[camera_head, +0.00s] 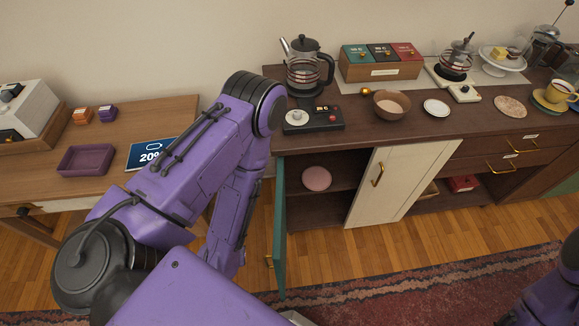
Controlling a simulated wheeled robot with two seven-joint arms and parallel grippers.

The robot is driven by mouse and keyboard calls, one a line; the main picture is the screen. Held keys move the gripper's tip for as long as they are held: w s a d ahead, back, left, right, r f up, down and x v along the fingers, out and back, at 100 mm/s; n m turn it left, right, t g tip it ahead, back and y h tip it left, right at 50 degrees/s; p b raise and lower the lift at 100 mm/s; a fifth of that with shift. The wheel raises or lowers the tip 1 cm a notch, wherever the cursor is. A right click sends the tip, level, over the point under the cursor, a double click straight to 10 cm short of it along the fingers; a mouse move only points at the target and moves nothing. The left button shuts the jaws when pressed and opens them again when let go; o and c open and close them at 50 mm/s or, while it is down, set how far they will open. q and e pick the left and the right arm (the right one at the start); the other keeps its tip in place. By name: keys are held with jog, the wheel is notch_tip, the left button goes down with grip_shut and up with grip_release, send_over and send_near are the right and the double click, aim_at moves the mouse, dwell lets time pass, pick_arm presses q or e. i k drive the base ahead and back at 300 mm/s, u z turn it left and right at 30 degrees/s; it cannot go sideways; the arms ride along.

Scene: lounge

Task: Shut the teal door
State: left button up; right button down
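The teal door (280,232) stands open at the left end of the dark wood cabinet (320,245), swung out toward me and seen nearly edge-on. My purple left arm bends down just left of the door; a gap between arm and door is hard to judge. My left gripper is hidden behind my own arm.
A cream door (388,184) with a gold handle covers the cabinet's middle. A wooden side table (60,185) is at left. A red rug (400,294) lies in front.

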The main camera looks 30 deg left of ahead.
aim_at(279, 256)
jog(key=k, duration=0.65)
jog(key=u, duration=0.75)
jog(key=i, duration=0.5)
jog(key=u, duration=0.05)
